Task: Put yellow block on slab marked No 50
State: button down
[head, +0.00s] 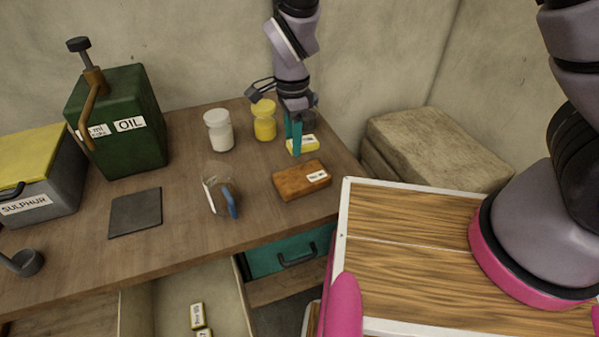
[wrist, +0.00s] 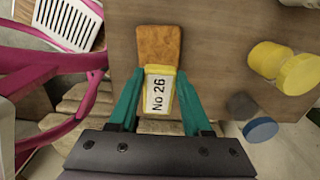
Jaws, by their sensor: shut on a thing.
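My gripper (head: 293,135) has teal fingers and is shut on a yellow block (head: 303,146) at the table's right end. In the wrist view my gripper (wrist: 160,105) has the yellow block (wrist: 158,92) between its fingertips, with a white label reading "No 26". Whether the block touches the table is hard to tell. An orange-brown slab (head: 301,181) lies just in front of the block in the head view, with a white label too small to read surely. In the wrist view the slab (wrist: 158,42) is just beyond the block, apparently apart from it.
A yellow jar (head: 264,122) and white jar (head: 218,131) stand left of my gripper. A glass (head: 218,190), dark plate (head: 135,213), green oil can (head: 118,122) and sulphur box (head: 38,180) are further left. An open drawer (head: 240,300) holds labelled yellow blocks (head: 197,315).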

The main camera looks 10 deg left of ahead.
aim_at(294, 177)
notch_tip(294, 177, down, 9)
jog(key=shift+f, duration=0.1)
dwell(0.3)
jog(key=shift+f, duration=0.1)
jog(key=shift+c, duration=1.7)
grip_release()
